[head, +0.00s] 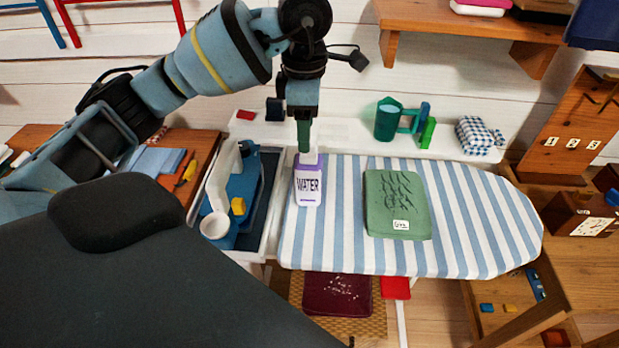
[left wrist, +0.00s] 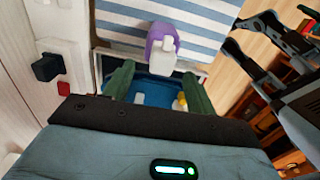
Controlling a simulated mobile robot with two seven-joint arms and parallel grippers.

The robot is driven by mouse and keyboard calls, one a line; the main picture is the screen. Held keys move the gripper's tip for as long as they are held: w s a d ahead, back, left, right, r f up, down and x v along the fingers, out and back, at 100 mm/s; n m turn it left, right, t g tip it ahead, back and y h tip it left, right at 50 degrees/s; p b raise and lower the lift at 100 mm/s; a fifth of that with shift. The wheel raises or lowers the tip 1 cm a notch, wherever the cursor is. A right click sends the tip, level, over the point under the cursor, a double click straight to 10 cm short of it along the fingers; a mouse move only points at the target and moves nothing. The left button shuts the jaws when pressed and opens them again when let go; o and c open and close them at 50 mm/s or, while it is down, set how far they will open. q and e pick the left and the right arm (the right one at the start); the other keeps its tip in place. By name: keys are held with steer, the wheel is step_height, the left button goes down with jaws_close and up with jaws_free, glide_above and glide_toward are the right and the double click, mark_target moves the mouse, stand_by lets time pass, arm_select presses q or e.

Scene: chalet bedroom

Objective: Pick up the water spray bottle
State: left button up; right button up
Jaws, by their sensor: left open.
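The water spray bottle (head: 308,187) is white and purple with a "WATER" label. It stands at the left end of the striped ironing board (head: 460,215). My left gripper (head: 304,135) is directly above the bottle, pointing down. In the left wrist view, its two green fingers (left wrist: 158,80) are open and spread apart. The bottle's white top (left wrist: 166,58) shows just beyond and between the fingertips, with the purple body (left wrist: 157,36) behind it. I cannot tell whether the fingers touch it.
A white tray (head: 206,180) with a blue iron-like object (head: 243,185) and a white cup (head: 215,225) is left of the bottle. A folded green cloth (head: 397,204) lies right on the board. A green mug (head: 388,120) and checkered bundle (head: 478,137) stand on the ledge behind.

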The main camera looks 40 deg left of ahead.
mark_target(308, 168)
arm_select(q)
step_height(308, 168, down, 5)
steer(key=shift+d+r, duration=0.1)
steer(key=shift+d, duration=0.05)
jaws_close()
stand_by(0.4)
